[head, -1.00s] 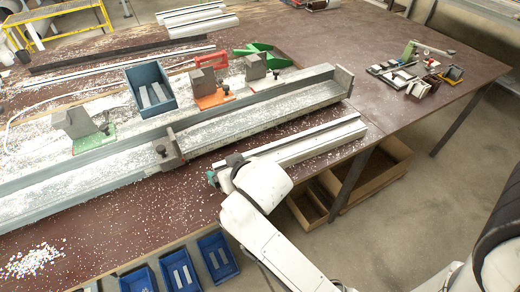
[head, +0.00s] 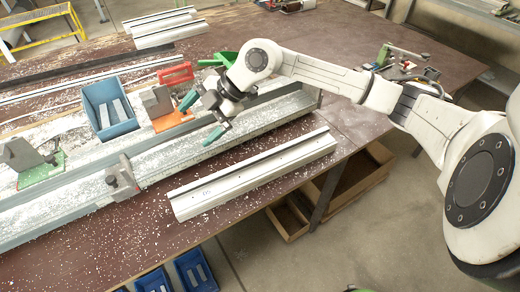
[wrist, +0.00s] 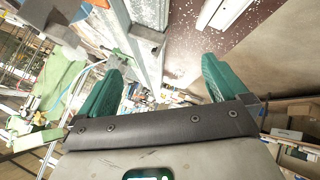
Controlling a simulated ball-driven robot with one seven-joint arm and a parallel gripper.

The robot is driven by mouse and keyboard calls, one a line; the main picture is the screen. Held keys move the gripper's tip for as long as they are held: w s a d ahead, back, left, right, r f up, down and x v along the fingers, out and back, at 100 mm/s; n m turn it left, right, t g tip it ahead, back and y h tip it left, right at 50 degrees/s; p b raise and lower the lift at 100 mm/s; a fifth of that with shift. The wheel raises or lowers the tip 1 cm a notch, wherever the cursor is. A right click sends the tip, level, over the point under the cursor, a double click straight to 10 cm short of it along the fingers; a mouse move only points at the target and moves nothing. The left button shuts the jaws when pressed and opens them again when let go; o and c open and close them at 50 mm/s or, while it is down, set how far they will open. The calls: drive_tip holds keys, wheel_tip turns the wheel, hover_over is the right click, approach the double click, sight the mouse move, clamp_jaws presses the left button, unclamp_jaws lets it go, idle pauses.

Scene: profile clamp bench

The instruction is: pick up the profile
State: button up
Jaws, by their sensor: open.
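A light grey metal profile (head: 255,173) lies along the front edge of the brown table, with nothing on it. Its pale strip also shows at the top of the wrist view (wrist: 222,12). My gripper (head: 202,118) is beyond the profile in the head view, over the long grey clamp rail. Its two green fingers stand apart with nothing between them, as the wrist view also shows (wrist: 162,65). My gripper is clear of the profile.
The long clamp rail (head: 80,192) has upright grey stops (head: 122,178). Behind it stand a blue bin (head: 109,105) and clamp blocks on red and green plates. More profiles (head: 165,28) lie at the back. The table right of the front profile is bare.

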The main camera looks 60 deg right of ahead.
drive_tip(key=s+d+f+m+g+h, duration=0.35)
drive_tip(key=s+d+f, duration=0.35)
drive_tip(key=s+d, duration=0.4)
drive_tip(key=g+h, duration=0.2)
drive_tip(key=g, duration=0.2)
hover_over(294, 152)
wheel_tip(294, 152, down, 3)
drive_tip(key=shift+m, duration=0.55)
drive_tip(key=f, duration=0.3)
drive_tip(key=f+p, duration=0.1)
drive_tip(key=shift+s+f, duration=0.2)
drive_tip(key=shift+s, duration=0.1)
drive_tip(key=shift+w+a+f+p, duration=0.15)
drive_tip(key=shift+f+p, duration=0.25)
drive_tip(key=shift+f, duration=1.2)
drive_tip(key=shift+w+f+p, duration=0.15)
drive_tip(key=shift+f+p, duration=0.2)
drive_tip(key=shift+f, duration=1.25)
drive_tip(key=shift+c, duration=0.4)
drive_tip(key=shift+r, duration=0.1)
drive_tip(key=c, duration=1.5)
drive_tip(key=shift+o, duration=0.2)
drive_tip(key=shift+r, duration=0.1)
